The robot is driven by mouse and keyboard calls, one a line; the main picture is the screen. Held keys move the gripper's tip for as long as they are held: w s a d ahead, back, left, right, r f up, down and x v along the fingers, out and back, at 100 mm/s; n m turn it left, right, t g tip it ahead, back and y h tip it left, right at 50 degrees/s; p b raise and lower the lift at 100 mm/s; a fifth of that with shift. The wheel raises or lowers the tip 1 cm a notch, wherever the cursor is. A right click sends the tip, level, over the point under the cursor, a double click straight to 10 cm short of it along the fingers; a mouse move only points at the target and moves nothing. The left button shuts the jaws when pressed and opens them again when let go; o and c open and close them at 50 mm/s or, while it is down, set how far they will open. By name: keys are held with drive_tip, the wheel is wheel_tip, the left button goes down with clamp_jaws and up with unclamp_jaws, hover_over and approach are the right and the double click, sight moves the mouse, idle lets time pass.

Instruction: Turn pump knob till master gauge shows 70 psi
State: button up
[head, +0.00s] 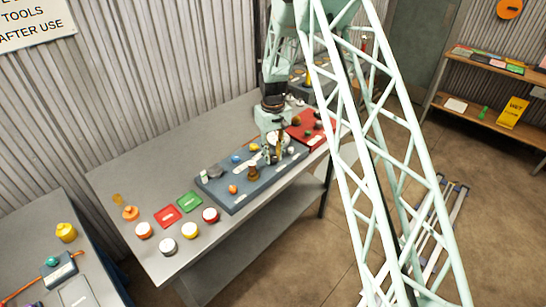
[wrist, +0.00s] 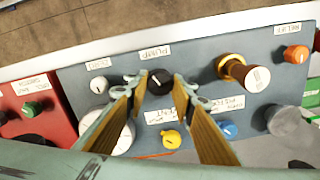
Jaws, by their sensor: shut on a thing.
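The pump knob (wrist: 160,82) is a black round knob with a white mark, under an upside-down PUMP label on the blue-grey panel (wrist: 195,62). My gripper (wrist: 158,84) has one finger on each side of the knob and is shut on it. In the head view my gripper (head: 274,152) is low over the right part of the panel (head: 225,201); the knob cannot be made out there. A pale round face (wrist: 123,138), partly behind the left finger in the wrist view, may be the master gauge. No reading can be made out.
A white round knob (wrist: 97,88) is left of the gripper. An orange relief knob (wrist: 296,54) is farther right. A red panel (wrist: 40,119) adjoins the left side.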

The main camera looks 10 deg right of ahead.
sight(273, 157)
drive_tip(key=shift+m+b, duration=1.1)
drive_tip(key=shift+m, duration=0.9)
drive_tip(key=o, duration=0.8)
drive_tip(key=shift+o, duration=0.2)
drive_tip(key=shift+r, duration=0.1)
wheel_tip(273, 157, up, 12)
